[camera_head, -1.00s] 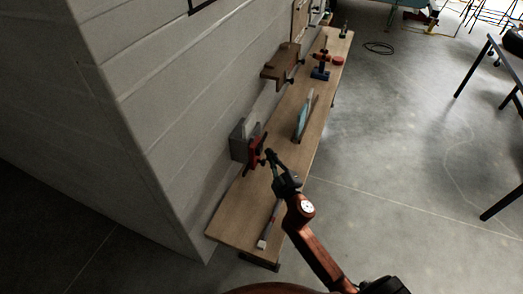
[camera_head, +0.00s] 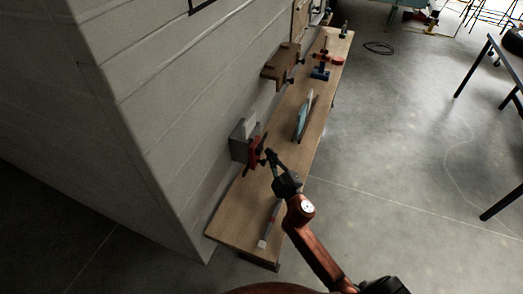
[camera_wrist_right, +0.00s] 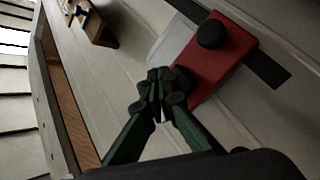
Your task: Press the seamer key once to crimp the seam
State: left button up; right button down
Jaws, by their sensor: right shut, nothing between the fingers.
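The seamer appears to be the grey box (camera_head: 238,146) against the wall, with a red block (camera_head: 256,151) on its front. In the right wrist view the red block (camera_wrist_right: 224,62) carries a round black knob (camera_wrist_right: 211,33) and a flat dark bar (camera_wrist_right: 267,70). I cannot tell for certain which part is the key. My right gripper (camera_head: 268,156) is shut and empty, close in front of the red block. In the right wrist view its fingertips (camera_wrist_right: 160,84) overlap the block's lower left edge; contact is unclear. My left gripper is not in view.
The wooden bench (camera_head: 236,215) runs along the pale wall. A light blue piece (camera_head: 302,122), a blue and red tool (camera_head: 321,70) and a grey bar (camera_head: 269,226) are on it. A brown bracket (camera_head: 282,64) is on the wall.

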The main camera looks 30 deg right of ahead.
jog(key=shift+w+a, duration=0.1)
jog(key=shift+w, duration=0.05)
jog(key=shift+w+a, duration=0.2)
jog(key=shift+w+a, duration=0.45)
jog(key=shift+w, duration=0.05)
dwell(1.4)
jog(key=shift+s+d, duration=0.65)
jog(key=shift+s, duration=0.2)
jog(key=shift+s+d+p, duration=0.65)
jog(key=shift+s+d, duration=1)
jog(key=shift+s, duration=0.25)
